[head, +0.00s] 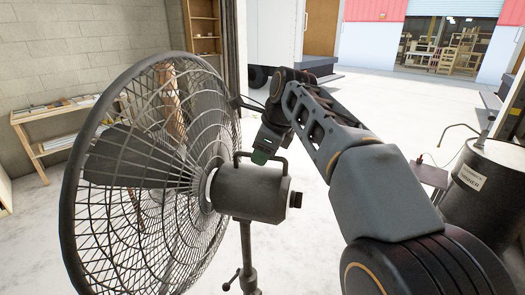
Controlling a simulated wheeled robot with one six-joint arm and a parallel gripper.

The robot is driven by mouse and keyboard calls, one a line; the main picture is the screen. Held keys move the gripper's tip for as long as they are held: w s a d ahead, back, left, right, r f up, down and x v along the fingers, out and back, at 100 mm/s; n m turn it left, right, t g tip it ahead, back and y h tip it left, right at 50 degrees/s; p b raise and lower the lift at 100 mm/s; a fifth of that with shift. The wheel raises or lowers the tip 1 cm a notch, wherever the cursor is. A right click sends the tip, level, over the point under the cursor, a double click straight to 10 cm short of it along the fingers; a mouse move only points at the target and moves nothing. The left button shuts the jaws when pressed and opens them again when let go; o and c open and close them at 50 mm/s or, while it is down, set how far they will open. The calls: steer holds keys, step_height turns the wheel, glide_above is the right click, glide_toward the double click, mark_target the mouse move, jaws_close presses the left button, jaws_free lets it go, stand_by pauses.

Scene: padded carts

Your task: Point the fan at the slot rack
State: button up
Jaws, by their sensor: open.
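A large grey pedestal fan (248,192) stands close on the left. Its round wire cage faces left, and its motor housing points right, with a looped handle on top. My gripper (262,154) is at this handle, pointing down, with its jaws open. The fingers are small and partly merge with the handle, so I cannot tell whether they touch it. No thing is clearly recognisable as the slot rack. A low wooden rack (40,153) with flat items stands by the left wall, partly behind the fan cage.
A dark drum (482,178) with a white label stands at the right. A tall wooden shelf (203,28) is at the back left. A white truck (285,35) and wooden shelving (440,52) are farther back. Pale floor lies open behind my arm.

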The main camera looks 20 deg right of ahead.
steer(key=p+v, duration=0.1)
steer(key=v, duration=1.2)
steer(key=shift+r+p, duration=0.35)
steer(key=shift+s, duration=0.15)
steer(key=s+f+n+h, duration=0.1)
steer(key=s+f+n, duration=0.3)
steer(key=f+n, duration=0.4)
steer(key=s+a+f+n+h, duration=0.1)
steer(key=s+f+n, duration=0.2)
steer(key=f+n, duration=0.5)
steer(key=s+f+n, duration=0.4)
steer(key=f+n, duration=0.3)
steer(key=f, duration=0.6)
steer(key=shift+s+a+f+n+h, duration=0.2)
steer(key=shift+s+n+h, duration=0.15)
steer(key=shift+n+h, duration=0.05)
steer(key=shift+c, duration=0.3)
